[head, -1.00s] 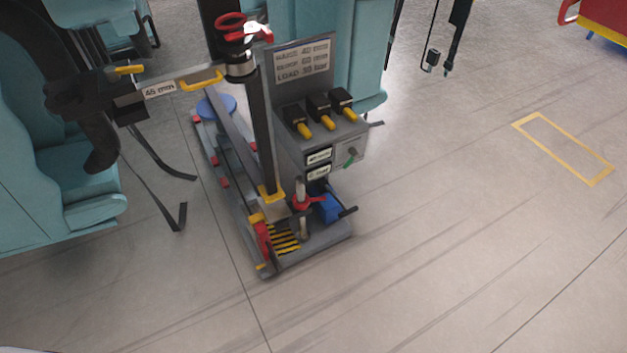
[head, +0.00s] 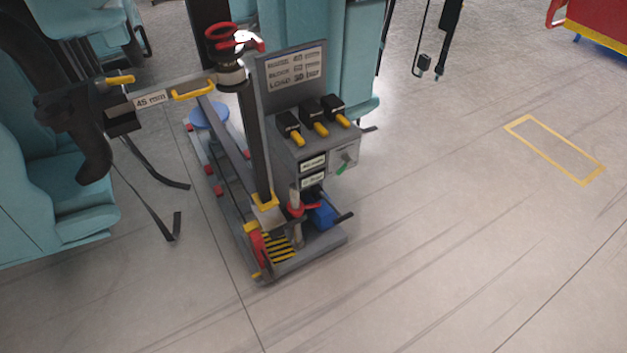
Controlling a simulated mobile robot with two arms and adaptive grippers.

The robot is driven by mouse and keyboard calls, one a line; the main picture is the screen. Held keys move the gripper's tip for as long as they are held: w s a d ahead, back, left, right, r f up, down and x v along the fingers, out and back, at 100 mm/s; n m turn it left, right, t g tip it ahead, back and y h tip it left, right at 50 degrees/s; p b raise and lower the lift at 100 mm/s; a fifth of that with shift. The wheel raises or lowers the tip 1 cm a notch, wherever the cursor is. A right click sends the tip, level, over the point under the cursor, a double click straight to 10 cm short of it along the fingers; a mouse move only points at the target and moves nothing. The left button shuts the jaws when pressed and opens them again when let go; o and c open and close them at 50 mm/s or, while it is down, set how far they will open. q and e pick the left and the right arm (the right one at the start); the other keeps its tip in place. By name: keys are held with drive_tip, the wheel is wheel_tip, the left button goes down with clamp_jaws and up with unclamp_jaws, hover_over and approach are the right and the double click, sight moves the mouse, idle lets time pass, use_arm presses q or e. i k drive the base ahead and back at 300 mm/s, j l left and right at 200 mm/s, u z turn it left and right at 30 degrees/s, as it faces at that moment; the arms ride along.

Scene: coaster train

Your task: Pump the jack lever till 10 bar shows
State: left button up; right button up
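A grey service stand (head: 325,245) stands on the floor left of centre. At its front foot is a jack-like unit: an upright metal cylinder (head: 295,235) with a red collar (head: 299,209), beside a blue block (head: 322,217) with a black bar (head: 343,216). I cannot tell which part is the jack lever. The control box (head: 318,150) carries two small displays (head: 313,163), too blurred to read, and a green handle (head: 345,163). A sign plate (head: 291,78) above it has a blurred LOAD line.
Teal seats (head: 50,205) stand at the left and behind the stand. An arm with a "45 mm" label (head: 151,99) reaches left from the column. Straps (head: 160,205) hang near the floor.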

sight(342, 217)
drive_tip(key=u, duration=0.45)
drive_tip(key=i+l+u, duration=0.15)
drive_tip(key=l+u, duration=0.15)
drive_tip(key=i+l+u, duration=0.1)
drive_tip(key=l+u, duration=0.55)
drive_tip(key=i+l, duration=0.05)
